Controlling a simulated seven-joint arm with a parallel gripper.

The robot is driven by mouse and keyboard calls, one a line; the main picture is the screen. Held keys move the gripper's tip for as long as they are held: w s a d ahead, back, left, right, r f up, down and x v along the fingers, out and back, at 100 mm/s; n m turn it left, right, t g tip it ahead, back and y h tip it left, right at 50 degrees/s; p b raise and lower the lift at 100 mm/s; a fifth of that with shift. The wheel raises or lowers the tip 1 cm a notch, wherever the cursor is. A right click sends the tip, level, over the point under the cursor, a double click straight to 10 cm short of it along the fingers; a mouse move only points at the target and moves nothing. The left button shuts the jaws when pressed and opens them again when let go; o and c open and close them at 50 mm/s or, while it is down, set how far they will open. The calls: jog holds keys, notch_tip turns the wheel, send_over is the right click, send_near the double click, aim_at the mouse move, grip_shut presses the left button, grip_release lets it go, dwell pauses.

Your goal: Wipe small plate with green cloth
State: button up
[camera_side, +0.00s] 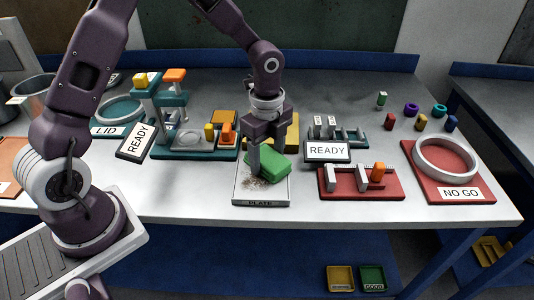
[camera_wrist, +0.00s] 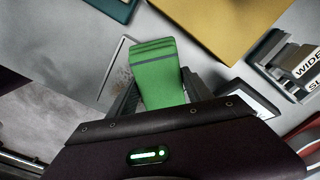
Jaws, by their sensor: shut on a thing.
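The small plate (camera_side: 281,194) is a pale, square tray marked PLATE near the table's front edge. Brown specks (camera_side: 256,183) lie on its left middle part. The green cloth (camera_side: 268,167) is a folded, thick pad over the plate's back part. My gripper (camera_side: 262,156) points down over the plate and is shut on the cloth. In the wrist view the cloth (camera_wrist: 156,73) sits between my two fingers, its folded edge facing up the picture. I cannot tell whether the cloth's underside touches the plate. Part of the plate is hidden by the cloth and finger.
A READY sign (camera_side: 327,150) and a red fixture (camera_side: 345,184) stand close on the right. A teal fixture (camera_side: 190,154) stands on the left, a yellow block (camera_side: 291,133) behind. A white ring (camera_side: 445,160) lies on a red NO GO board (camera_side: 413,158) far right.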

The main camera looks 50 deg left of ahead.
aim_at(256, 195)
jog(key=shift+s+d+r, duration=0.1)
jog(key=shift+s+d, duration=2.95)
jog(key=shift+s, duration=0.1)
jog(key=shift+s+a, duration=0.65)
jog(key=shift+w+a, duration=1.25)
jog(key=shift+a, duration=0.15)
jog(key=shift+w+a, duration=2.25)
jog(key=shift+s+d, duration=1.2)
jog(key=shift+d, duration=0.05)
jog(key=shift+s+d, duration=2.4)
